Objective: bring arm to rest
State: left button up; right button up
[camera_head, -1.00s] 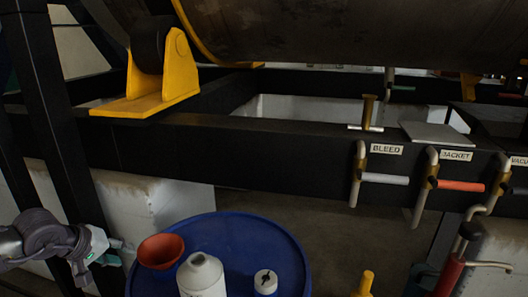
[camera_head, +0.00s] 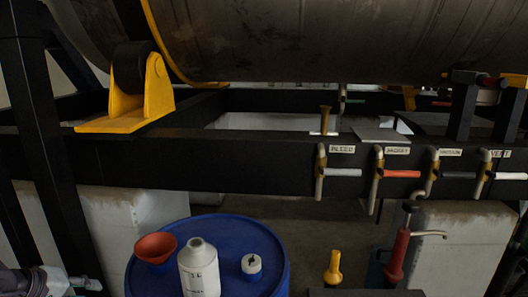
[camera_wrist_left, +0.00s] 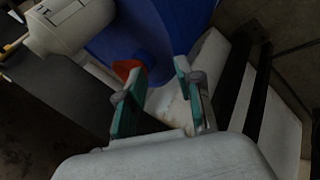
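My left arm enters the head view at the bottom left corner, low beside the blue drum, and its gripper (camera_head: 88,284) is cut by the frame's lower edge. In the left wrist view this gripper (camera_wrist_left: 156,80) is open, its two teal-padded fingers spread apart with nothing held between them. Beyond the fingers are the blue drum (camera_wrist_left: 140,35), part of a red funnel (camera_wrist_left: 124,68) and a white bottle (camera_wrist_left: 62,25). My right arm and gripper are in neither current view.
On the drum top (camera_head: 225,228) stand the red funnel (camera_head: 155,247), the white bottle (camera_head: 199,268) and a small white container (camera_head: 251,266). A black frame beam (camera_head: 240,165) with labelled valves crosses behind. A red hand pump (camera_head: 398,255) and yellow object (camera_head: 333,268) stand to the right.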

pick_arm(q)
jog(key=d+r+n+t+h, duration=0.3)
jog(key=d+n+t+h, duration=0.15)
jog(key=d+n, duration=0.55)
jog(key=d+r+n+t+h, duration=0.3)
jog(key=d+n+t, duration=0.2)
jog(key=d+n, duration=0.5)
jog(key=s+a+f+n+g+y, duration=0.1)
jog(key=s+a+f+n+y, duration=0.3)
jog(key=n, duration=0.6)
jog(key=s+a+f+n+g+y, duration=0.15)
jog(key=f+n+y, duration=0.35)
jog(key=n, duration=0.5)
jog(key=s+a+f+n+g+y, duration=0.25)
jog(key=f+n+y, duration=0.25)
jog(key=n, duration=0.5)
jog(key=s+d+f+n+g+h, duration=0.2)
jog(key=s+d+f+n+g, duration=0.3)
jog(key=s, duration=0.4)
jog(key=s+d+f+n+g+h, duration=0.2)
jog(key=s+f+n+g, duration=0.2)
jog(key=s+f+n, duration=0.3)
notch_tip(320, 180, down, 26)
jog(key=s+r+m, duration=0.1)
jog(key=s, duration=0.1)
jog(key=s+a+f+g, duration=0.2)
jog(key=s+f, duration=1.4)
jog(key=shift+s+a+m, duration=0.2)
jog(key=shift+a+m, duration=0.1)
jog(key=shift+a, duration=0.1)
